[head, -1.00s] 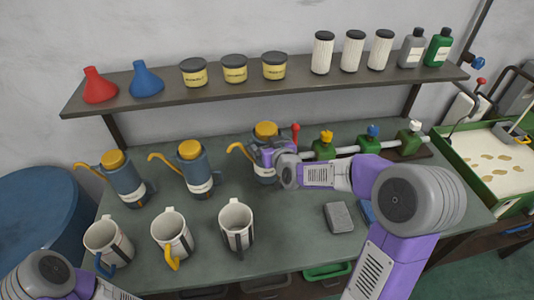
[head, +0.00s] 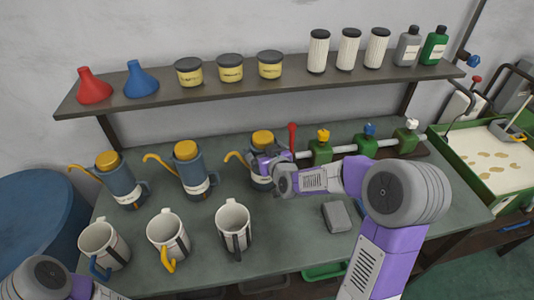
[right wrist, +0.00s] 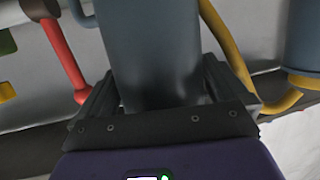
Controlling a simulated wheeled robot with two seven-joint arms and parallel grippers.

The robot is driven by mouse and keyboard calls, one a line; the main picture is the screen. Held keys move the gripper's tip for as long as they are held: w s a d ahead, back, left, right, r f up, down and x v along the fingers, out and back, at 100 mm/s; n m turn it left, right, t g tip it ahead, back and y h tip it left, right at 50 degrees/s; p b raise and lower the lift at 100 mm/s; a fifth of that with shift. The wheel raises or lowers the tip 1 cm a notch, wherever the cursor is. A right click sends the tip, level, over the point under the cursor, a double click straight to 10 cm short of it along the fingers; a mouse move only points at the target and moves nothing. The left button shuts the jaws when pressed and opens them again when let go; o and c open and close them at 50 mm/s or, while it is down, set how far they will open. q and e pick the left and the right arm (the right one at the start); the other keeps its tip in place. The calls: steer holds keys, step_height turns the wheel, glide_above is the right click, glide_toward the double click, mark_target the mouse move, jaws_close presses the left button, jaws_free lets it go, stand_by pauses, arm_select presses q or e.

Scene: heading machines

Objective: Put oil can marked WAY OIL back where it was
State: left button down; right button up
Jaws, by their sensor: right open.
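Three blue-grey oil cans with yellow caps and yellow spouts stand in a row on the bench: a left can (head: 122,184), a middle can (head: 193,177) and a right can (head: 260,180). Their labels are too small to read, so I cannot tell which is WAY OIL. My right gripper (head: 272,165) is at the right can and partly hides it. In the right wrist view the can's body (right wrist: 155,60) sits between the two open fingers (right wrist: 165,95). The left gripper is out of view; only part of my left arm shows at the lower left.
Three mugs (head: 234,228) stand in front of the cans. A pipe with several coloured valves (head: 321,150) runs right of the right can. A grey block (head: 336,217) lies on the bench. A shelf (head: 200,95) with funnels, jars and bottles hangs above.

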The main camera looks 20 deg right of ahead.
steer(key=shift+r, duration=0.25)
steer(key=v, duration=1.2)
steer(key=shift+p, duration=0.3)
steer(key=shift+d+f, duration=0.1)
steer(key=shift+f, duration=0.05)
